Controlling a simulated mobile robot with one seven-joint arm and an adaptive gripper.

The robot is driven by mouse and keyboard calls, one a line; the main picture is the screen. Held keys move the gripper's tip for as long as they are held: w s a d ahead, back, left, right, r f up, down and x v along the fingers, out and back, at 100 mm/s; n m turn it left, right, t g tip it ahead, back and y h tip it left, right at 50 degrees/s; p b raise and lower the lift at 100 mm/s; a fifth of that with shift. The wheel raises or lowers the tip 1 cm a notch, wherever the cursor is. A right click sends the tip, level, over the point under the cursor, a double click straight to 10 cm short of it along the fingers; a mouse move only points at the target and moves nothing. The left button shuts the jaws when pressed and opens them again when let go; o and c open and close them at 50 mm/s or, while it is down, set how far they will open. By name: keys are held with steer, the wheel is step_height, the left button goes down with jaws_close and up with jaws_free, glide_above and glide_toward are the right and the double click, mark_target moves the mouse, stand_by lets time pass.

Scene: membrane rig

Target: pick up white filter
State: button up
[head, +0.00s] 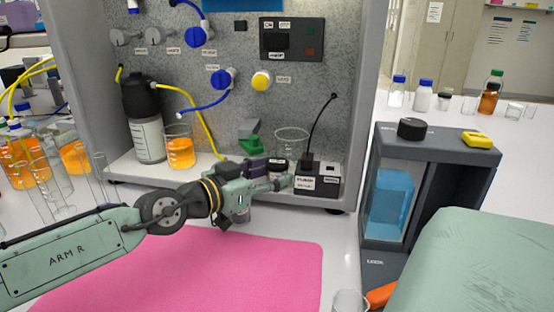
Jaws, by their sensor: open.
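I cannot make out a white filter for certain in the head view. My gripper (272,186) is at the front edge of the rig's white base shelf (125,166), just left of the black-and-white stirrer box (317,180). It is open, and I see nothing held in it. The fingertips are small and partly overlap the things behind them. A small greyish, clear item (240,215) shows just below my gripper, above the back edge of the pink mat (200,275); I cannot tell what it is.
A glass beaker (291,142) stands above the stirrer box. A green clamp-like part (249,143) and a dark jar (277,168) are behind my gripper. An orange-filled beaker (180,152) stands left. A dark cabinet (430,160) is to the right. The pink mat is bare.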

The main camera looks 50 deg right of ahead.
mark_target(269, 165)
steer(key=c, duration=1)
steer(key=shift+r, duration=0.15)
step_height(269, 165, up, 18)
steer(key=shift+f+b, duration=0.1)
steer(key=shift+b, duration=0.8)
